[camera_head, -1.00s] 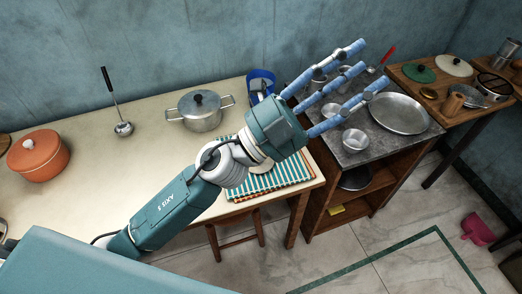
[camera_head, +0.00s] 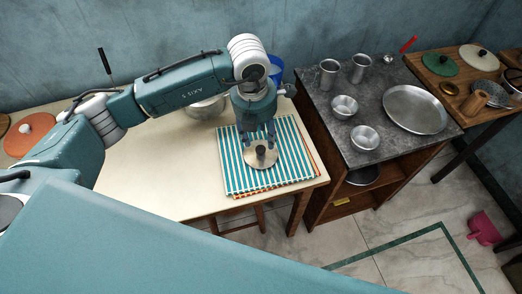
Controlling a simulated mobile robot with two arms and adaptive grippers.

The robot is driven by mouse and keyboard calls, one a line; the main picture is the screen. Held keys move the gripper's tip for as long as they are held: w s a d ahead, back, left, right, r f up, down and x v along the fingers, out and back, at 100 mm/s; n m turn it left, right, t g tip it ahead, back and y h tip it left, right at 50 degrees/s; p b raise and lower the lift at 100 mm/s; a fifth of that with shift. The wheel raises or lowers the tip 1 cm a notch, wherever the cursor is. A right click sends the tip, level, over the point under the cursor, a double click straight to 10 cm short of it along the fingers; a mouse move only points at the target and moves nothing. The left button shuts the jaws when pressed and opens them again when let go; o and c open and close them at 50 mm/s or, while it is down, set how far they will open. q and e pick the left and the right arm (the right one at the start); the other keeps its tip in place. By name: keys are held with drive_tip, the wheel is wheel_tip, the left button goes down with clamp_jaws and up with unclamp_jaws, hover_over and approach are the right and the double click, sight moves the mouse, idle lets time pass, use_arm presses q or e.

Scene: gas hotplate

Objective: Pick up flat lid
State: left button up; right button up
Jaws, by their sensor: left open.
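A flat round metal lid (camera_head: 254,163) with a dark knob (camera_head: 262,153) lies on a folded teal-and-white striped cloth (camera_head: 294,158) near the right end of the cream table. My left gripper (camera_head: 258,138) points down just above the lid's far side, its fingers spread close to the knob. The left gripper is open, and I cannot tell whether a fingertip touches the knob. My right gripper is not in view.
A steel pot (camera_head: 207,108) stands behind my left arm, partly hidden. A blue container (camera_head: 276,67) is behind the gripper. A dark-topped counter (camera_head: 375,75) to the right holds cups, bowls and a large plate (camera_head: 415,109). The table front (camera_head: 165,180) is clear.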

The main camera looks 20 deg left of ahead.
sight(260, 148)
use_arm(q)
drive_tip(key=shift+w+f, duration=0.1)
drive_tip(key=shift+f, duration=0.7)
drive_tip(key=f, duration=0.1)
drive_tip(key=f+p, duration=0.1)
drive_tip(key=f, duration=0.2)
drive_tip(key=shift+w+a+f+p, duration=0.15)
drive_tip(key=shift+w+p, duration=0.1)
drive_tip(key=shift+p, duration=0.15)
drive_tip(key=shift+w+f, duration=0.1)
drive_tip(key=shift+f, duration=0.4)
clamp_jaws()
